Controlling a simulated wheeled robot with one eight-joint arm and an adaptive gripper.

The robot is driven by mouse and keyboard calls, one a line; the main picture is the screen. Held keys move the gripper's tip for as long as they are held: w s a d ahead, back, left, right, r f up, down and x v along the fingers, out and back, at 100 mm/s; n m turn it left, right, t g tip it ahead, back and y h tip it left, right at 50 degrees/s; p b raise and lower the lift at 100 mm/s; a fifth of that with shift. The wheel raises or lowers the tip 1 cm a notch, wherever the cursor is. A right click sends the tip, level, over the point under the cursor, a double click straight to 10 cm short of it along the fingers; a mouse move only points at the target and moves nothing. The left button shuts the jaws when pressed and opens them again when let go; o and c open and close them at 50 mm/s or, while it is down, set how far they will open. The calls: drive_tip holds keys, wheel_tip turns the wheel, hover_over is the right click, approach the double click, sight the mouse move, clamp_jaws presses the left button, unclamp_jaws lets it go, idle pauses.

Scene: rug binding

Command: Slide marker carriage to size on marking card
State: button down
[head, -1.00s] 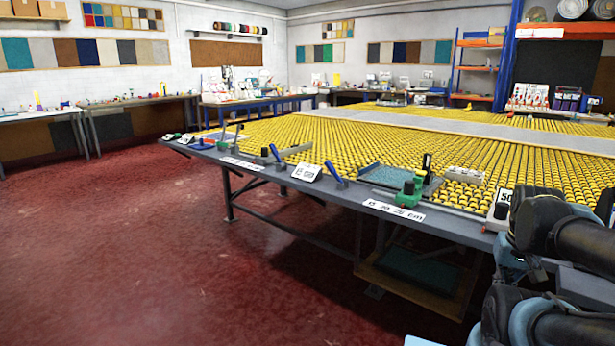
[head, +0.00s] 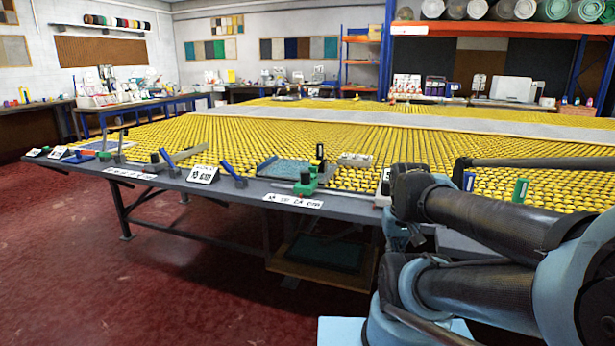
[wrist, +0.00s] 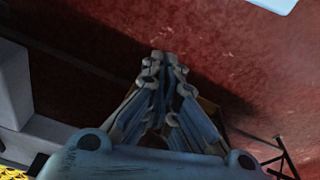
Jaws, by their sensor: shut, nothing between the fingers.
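A green marker carriage (head: 306,183) sits on a rail along the table's front edge, left of my arm in the head view. A white number strip (head: 293,201) lies on the edge below it. My gripper (wrist: 165,57) shows in the wrist view, shut and empty over the red floor. It is away from both carriages.
The long table (head: 255,196) has a bed of yellow rollers (head: 300,130). Blue-handled tools (head: 231,172) lie on its front edge. A teal piece (head: 285,168) lies behind the carriage. A low shelf (head: 322,270) hangs under the table. The red floor (head: 70,270) at left is clear.

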idle(0.4)
drive_tip(key=c, duration=2.2)
unclamp_jaws()
drive_tip(key=o, duration=0.9)
drive_tip(key=shift+s+a+r, duration=0.15)
drive_tip(key=shift+r, duration=0.8)
drive_tip(key=shift+o, duration=0.6)
drive_tip(key=shift+w+a+r, duration=0.25)
drive_tip(key=shift+w+r, duration=0.45)
drive_tip(key=shift+r, duration=0.25)
wheel_tip(320, 180, up, 25)
drive_tip(key=g, duration=0.2)
hover_over(306, 171)
wheel_tip(306, 171, down, 17)
drive_tip(key=shift+s+r, duration=0.1)
drive_tip(key=shift+c, duration=0.3)
